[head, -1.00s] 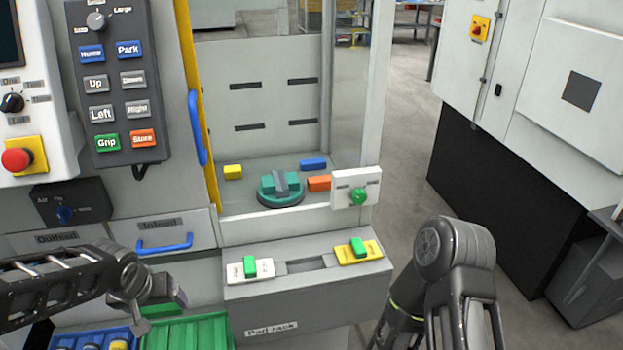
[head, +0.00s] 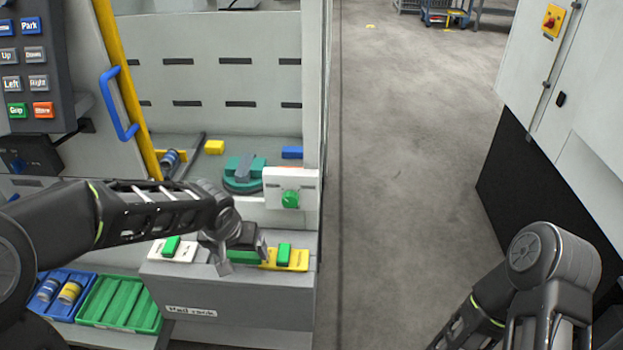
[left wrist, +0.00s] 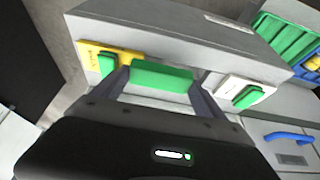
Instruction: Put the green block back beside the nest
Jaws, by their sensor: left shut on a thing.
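My left gripper (head: 240,258) is shut on a green block (left wrist: 161,77), which lies crosswise between the fingers in the left wrist view. The block also shows under the gripper in the head view (head: 243,257). It is over the middle of the pad rack (head: 225,297), between a white plate (head: 158,252) and a yellow plate (head: 298,259), each bearing another green piece. I cannot tell whether the held block touches the rack. A round green fixture (head: 240,186) with a grey top piece stands in the machine behind; I cannot tell if this is the nest. My right gripper is out of view.
A white panel with a green knob (head: 290,199) stands behind the rack. A green tray (head: 120,304) and a blue bin (head: 60,292) are at lower left. Open floor lies to the right.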

